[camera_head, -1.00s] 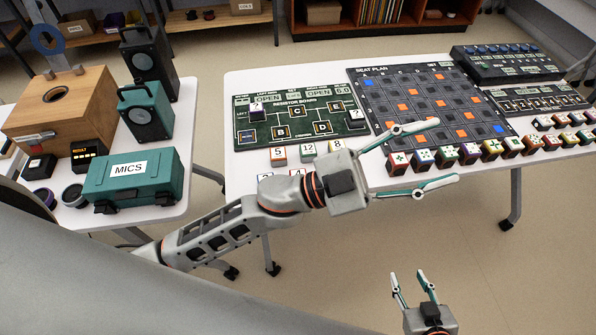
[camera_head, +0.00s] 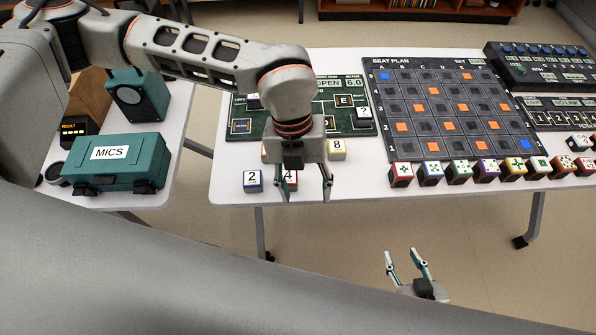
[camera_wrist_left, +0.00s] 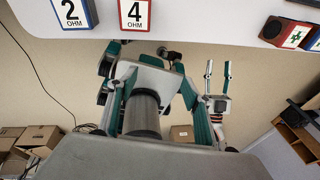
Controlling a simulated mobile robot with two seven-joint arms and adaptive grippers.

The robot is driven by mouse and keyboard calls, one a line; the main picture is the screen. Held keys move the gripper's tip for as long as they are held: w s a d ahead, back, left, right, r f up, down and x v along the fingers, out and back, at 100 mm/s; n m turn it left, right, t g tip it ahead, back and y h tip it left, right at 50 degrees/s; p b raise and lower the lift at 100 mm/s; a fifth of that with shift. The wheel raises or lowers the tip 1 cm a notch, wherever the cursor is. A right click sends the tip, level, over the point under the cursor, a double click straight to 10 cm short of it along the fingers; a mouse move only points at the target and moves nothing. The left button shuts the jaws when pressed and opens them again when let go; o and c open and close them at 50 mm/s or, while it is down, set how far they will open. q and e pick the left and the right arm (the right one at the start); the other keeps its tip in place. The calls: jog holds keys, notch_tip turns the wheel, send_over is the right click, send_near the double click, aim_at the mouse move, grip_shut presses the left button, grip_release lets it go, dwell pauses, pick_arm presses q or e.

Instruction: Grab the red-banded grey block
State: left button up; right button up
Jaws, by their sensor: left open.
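The red-banded grey block, with a 4 on its white top (camera_head: 291,181), lies at the table's near edge, partly hidden by my left gripper. In the left wrist view the red-banded block (camera_wrist_left: 133,17) stands at the top, beyond the fingers. My left gripper (camera_head: 304,192) is open, pointing towards the near edge, its fingers over and just right of the block in the head view. Whether it touches the block cannot be told; nothing shows held. My right gripper (camera_head: 401,254) is open and empty, low in front of the table; it also shows in the left wrist view (camera_wrist_left: 217,66).
The blue-banded 2 block (camera_head: 253,181) stands close left of the 4 block. The yellow-banded 8 block (camera_head: 337,149) is behind to the right. The dark green board (camera_head: 335,122) and seat plan (camera_head: 375,110) lie behind.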

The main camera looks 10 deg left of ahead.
pick_arm(q)
jog(key=n+t+y, duration=0.1)
jog(key=t+y, duration=0.1)
send_over(288, 177)
jog(key=shift+s+a+r, duration=0.1)
jog(key=shift+s+r, duration=0.1)
jog(key=shift+r, duration=0.05)
jog(key=shift+w+a+f, duration=0.1)
jog(key=shift+a+f, duration=0.05)
jog(key=shift+f, duration=0.1)
jog(key=f, duration=0.7)
jog(key=shift+w+d+f, duration=0.1)
jog(key=shift+w+d, duration=0.05)
jog(key=shift+d, duration=0.1)
jog(key=c, duration=1.2)
